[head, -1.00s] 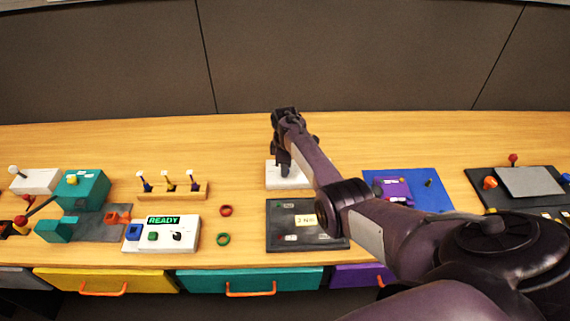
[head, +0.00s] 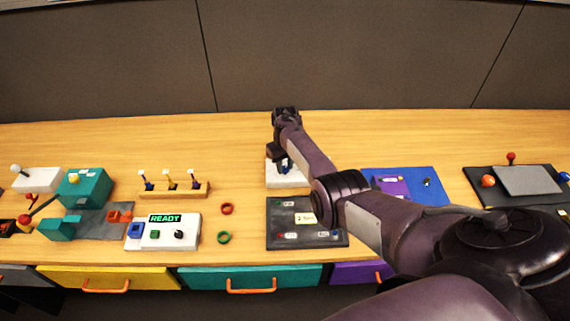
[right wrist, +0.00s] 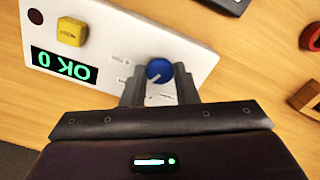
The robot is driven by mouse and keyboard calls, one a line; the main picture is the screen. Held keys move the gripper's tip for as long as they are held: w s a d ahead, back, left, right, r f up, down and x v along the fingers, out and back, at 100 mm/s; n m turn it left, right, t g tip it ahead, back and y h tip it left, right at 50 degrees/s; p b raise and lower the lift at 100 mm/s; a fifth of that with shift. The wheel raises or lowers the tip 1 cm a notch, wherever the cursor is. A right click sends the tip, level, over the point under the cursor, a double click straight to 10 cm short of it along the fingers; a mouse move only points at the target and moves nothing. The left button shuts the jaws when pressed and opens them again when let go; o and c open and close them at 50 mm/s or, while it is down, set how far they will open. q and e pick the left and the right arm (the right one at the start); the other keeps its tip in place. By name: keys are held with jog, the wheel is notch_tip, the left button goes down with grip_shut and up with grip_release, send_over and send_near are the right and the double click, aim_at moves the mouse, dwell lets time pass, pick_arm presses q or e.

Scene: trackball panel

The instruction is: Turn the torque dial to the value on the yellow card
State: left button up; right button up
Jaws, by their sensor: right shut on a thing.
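The torque dial (right wrist: 160,73) is a round blue knob with a white pointer line, on a white panel (right wrist: 118,45) that also shows in the head view (head: 274,181). My right gripper (right wrist: 159,82) is shut on the dial, one finger on each side. The panel's display (right wrist: 63,67) appears upside down in the right wrist view and reads "OK 0". Small scale marks beside the dial are too small to read. A pale yellow card (head: 306,218) lies on the dark panel (head: 277,238) in front; it seems to start with "2", the rest unclear. My left gripper is out of view.
A yellow button (right wrist: 72,30) sits beside the display. A blue board (head: 430,190) lies to the right. A red ring (head: 227,208) and a green ring (head: 224,237) lie to the left, near a white "READY" box (head: 187,238). The table behind is clear.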

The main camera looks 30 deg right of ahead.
aim_at(286, 168)
jog(key=shift+m, duration=1.2)
jog(key=o, duration=1)
jog(key=shift+r, duration=3.9)
jog(key=shift+s, duration=0.1)
